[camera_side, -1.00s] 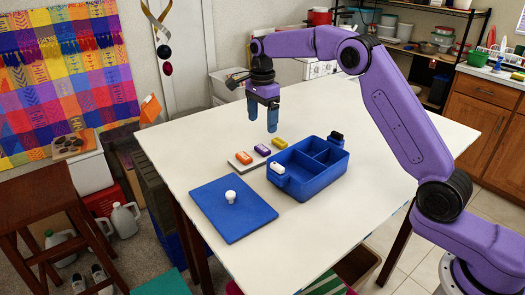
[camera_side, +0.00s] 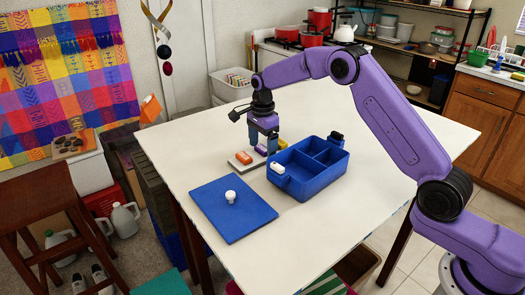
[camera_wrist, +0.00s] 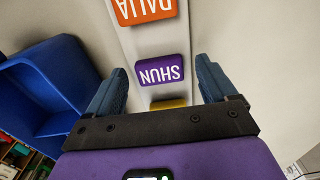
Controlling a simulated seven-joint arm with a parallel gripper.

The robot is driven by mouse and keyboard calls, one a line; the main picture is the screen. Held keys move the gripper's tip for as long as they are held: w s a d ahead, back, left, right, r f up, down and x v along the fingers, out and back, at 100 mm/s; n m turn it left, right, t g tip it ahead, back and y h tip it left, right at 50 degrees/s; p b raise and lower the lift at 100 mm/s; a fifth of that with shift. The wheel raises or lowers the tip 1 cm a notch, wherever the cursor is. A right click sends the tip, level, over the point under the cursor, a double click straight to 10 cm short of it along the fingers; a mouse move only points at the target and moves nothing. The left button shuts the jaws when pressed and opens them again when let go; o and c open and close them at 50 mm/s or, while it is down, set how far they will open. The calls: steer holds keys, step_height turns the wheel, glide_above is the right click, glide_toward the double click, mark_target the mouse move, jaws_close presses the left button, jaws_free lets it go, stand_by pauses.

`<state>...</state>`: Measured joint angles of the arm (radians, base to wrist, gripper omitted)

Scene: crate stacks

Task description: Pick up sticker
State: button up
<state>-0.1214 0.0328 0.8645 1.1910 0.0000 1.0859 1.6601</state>
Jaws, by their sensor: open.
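An orange sticker tag (camera_side: 243,155), a purple one (camera_side: 262,151) and a yellow one (camera_side: 283,143) lie in a row on a grey strip (camera_side: 236,163) on the table.
A blue lid (camera_side: 233,215) with a white knob (camera_side: 230,196) lies in front. The table's left back area is clear.

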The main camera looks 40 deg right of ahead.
steer(key=c, duration=1.1)
steer(key=shift+r, duration=0.1)
